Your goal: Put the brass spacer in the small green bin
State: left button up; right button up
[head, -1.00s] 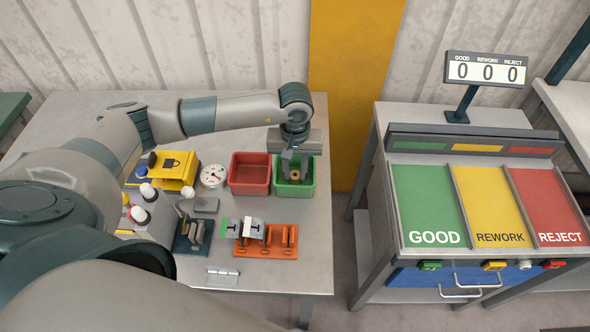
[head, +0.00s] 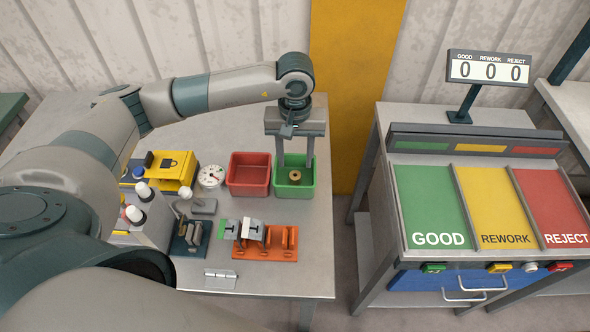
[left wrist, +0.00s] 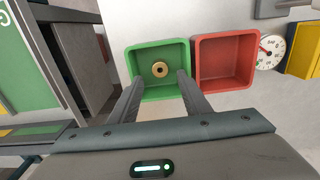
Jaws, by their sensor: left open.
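The brass spacer (head: 295,175) is a small ring lying inside the small green bin (head: 311,186). In the left wrist view the spacer (left wrist: 160,69) rests on the floor of the green bin (left wrist: 140,53), its hole showing. My left gripper (head: 295,163) is open, with its two fingers spread above the bin and pointing down. In the left wrist view the left gripper's fingers (left wrist: 156,82) reach to the near side of the bin, apart from the spacer. My right gripper is not in view.
A red bin (head: 249,188) stands directly left of the green one. A dial gauge (head: 211,176), a yellow lockout box (head: 172,170) and an orange rack (head: 265,250) are on the same table. A sorting stand (head: 430,205) is to the right, across a gap.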

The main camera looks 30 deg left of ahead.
aim_at(295, 175)
pick_arm(q)
notch_tip(295, 175, up, 6)
jog(key=b, duration=0.2)
jog(key=shift+r, duration=0.15)
